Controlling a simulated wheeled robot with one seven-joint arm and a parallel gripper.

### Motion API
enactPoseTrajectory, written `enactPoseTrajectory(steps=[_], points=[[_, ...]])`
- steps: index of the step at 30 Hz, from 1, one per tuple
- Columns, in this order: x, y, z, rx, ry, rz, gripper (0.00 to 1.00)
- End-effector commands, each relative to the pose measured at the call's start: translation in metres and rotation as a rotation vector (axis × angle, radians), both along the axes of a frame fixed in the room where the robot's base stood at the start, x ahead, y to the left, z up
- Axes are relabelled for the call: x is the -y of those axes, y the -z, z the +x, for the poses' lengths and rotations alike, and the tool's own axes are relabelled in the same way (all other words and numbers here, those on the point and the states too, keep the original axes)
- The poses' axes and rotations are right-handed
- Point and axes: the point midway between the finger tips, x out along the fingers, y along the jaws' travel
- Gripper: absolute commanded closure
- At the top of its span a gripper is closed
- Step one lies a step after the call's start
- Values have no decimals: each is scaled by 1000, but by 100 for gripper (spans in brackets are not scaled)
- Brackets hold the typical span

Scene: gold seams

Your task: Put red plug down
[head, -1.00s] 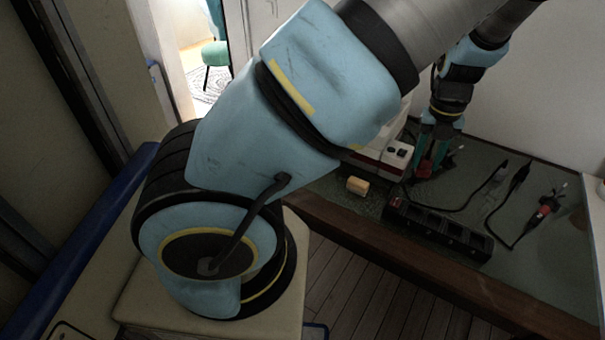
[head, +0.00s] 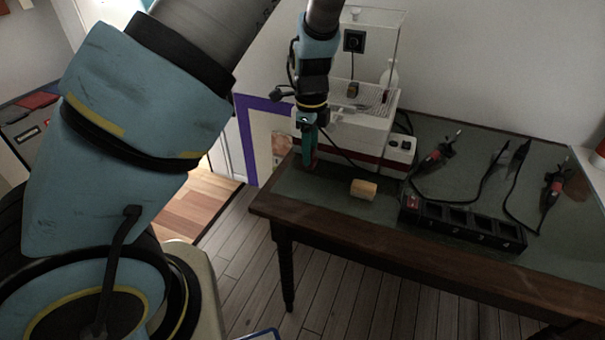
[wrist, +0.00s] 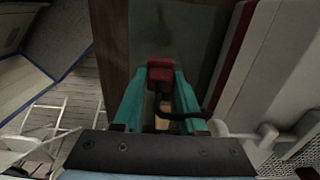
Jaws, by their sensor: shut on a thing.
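My gripper (head: 308,160) is at the left end of the table, in front of the white machine, with its teal fingers pointing down. In the wrist view, my gripper (wrist: 160,82) is shut on the red plug (wrist: 160,70), which sits between the fingertips. A black cord (wrist: 182,115) runs from between the fingers to the right. The plug is over or on the dark green tabletop (wrist: 172,30); I cannot tell whether it touches. In the head view the fingers mostly hide the plug.
A tan block (head: 363,190) lies right of my gripper. A black power strip (head: 462,222) lies near the front edge. The white machine (head: 350,132) stands behind. The table's wooden edge (head: 350,224) is close in front.

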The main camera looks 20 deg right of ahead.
Motion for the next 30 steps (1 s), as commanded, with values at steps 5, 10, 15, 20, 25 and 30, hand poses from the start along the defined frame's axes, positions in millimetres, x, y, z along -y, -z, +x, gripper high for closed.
enactPoseTrajectory(steps=[5,10,15,20,25,30], points=[[-1,19,0,-1,-2,0,100],[-1,43,0,-1,-1,1,100],[-1,59,0,-1,0,0,100],[0,60,0,0,1,-1,100],[0,61,0,-1,0,-1,100],[0,66,0,0,0,0,100]])
